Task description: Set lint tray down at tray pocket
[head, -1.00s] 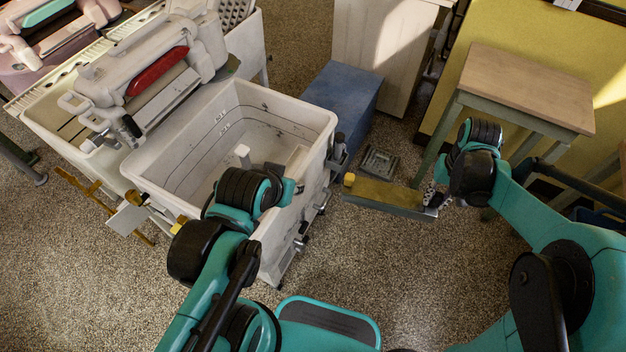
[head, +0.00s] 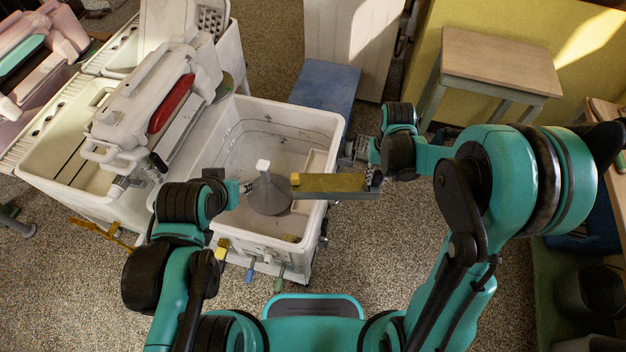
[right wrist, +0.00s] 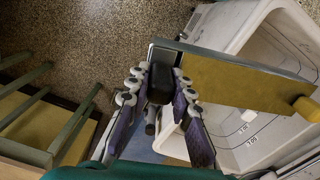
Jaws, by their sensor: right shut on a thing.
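The lint tray (head: 335,183) is a long olive-yellow tray with a grey edge and a yellow knob at its left end. My right gripper (head: 374,178) is shut on its right end and holds it over the right wall of the white tub (head: 333,130). The right wrist view also shows the tray (right wrist: 235,80), reaching over the tub from the gripper (right wrist: 160,85). A pale ledge (head: 317,162) shows inside the tub's right side; I cannot tell whether it is the tray pocket. My left gripper (head: 246,187) is beside a grey cone (head: 270,195) in the tub; its fingers are unclear.
A wringer with a red bar (head: 172,103) stands left of the tub. A blue box (head: 325,85) is behind the tub, and a wooden-topped stand (head: 500,60) is at the back right. Coloured knobs line the tub's front.

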